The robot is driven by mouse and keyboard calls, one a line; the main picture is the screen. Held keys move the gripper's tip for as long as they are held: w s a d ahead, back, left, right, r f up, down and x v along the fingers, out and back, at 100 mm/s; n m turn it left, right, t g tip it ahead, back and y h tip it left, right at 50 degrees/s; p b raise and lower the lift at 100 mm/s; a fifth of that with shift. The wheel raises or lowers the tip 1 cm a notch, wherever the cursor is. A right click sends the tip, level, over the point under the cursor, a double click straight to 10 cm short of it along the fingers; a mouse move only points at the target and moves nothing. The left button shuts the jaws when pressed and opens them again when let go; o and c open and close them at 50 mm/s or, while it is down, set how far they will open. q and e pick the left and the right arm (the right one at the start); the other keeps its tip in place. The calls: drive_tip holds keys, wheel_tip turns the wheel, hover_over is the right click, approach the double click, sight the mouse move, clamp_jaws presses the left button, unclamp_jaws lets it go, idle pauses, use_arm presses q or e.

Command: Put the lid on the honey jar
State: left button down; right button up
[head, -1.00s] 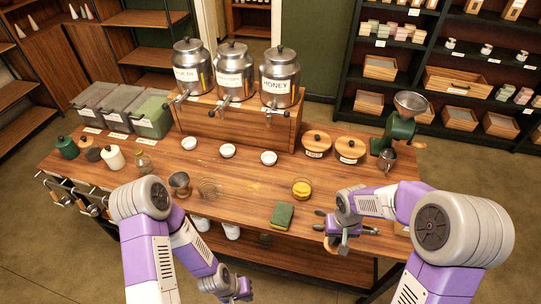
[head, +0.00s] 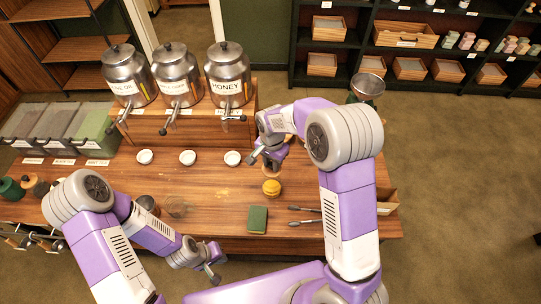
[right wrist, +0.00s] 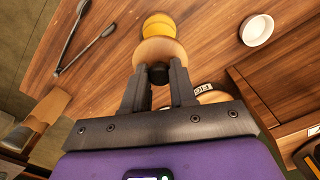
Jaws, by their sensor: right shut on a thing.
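The honey jar, a small round jar with yellow contents (head: 271,188), stands on the wooden counter (head: 225,205). It also shows at the top of the right wrist view (right wrist: 158,27). My right gripper (head: 268,158) is just behind the jar in the head view. In the right wrist view it is shut on the dark knob of a round wooden lid (right wrist: 160,52). The lid overlaps part of the jar there; I cannot tell whether they touch. My left gripper (head: 211,270) hangs at the counter's front edge, away from the jar; its finger gap is unclear.
A green sponge (head: 257,219) and dark tongs (head: 305,215) lie near the front edge. Several white bowls (head: 188,158) stand behind. Metal dispensers, one labelled HONEY (head: 228,75), stand on a wooden riser. A labelled wooden lid (right wrist: 212,96) shows beside my right gripper.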

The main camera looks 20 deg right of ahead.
sight(272, 173)
drive_tip(key=shift+s+f+b, duration=0.2)
drive_tip(key=shift+f+b, duration=0.3)
drive_tip(key=shift+f, duration=0.3)
drive_tip(key=shift+w+f+b, duration=0.1)
drive_tip(key=shift+f+b, duration=1.25)
drive_tip(key=shift+f, duration=0.55)
drive_tip(key=shift+f, duration=0.4)
drive_tip(key=o, duration=1.3)
drive_tip(key=shift+c, duration=0.2)
drive_tip(key=shift+r+p, duration=1.85)
drive_tip(key=shift+r, duration=0.95)
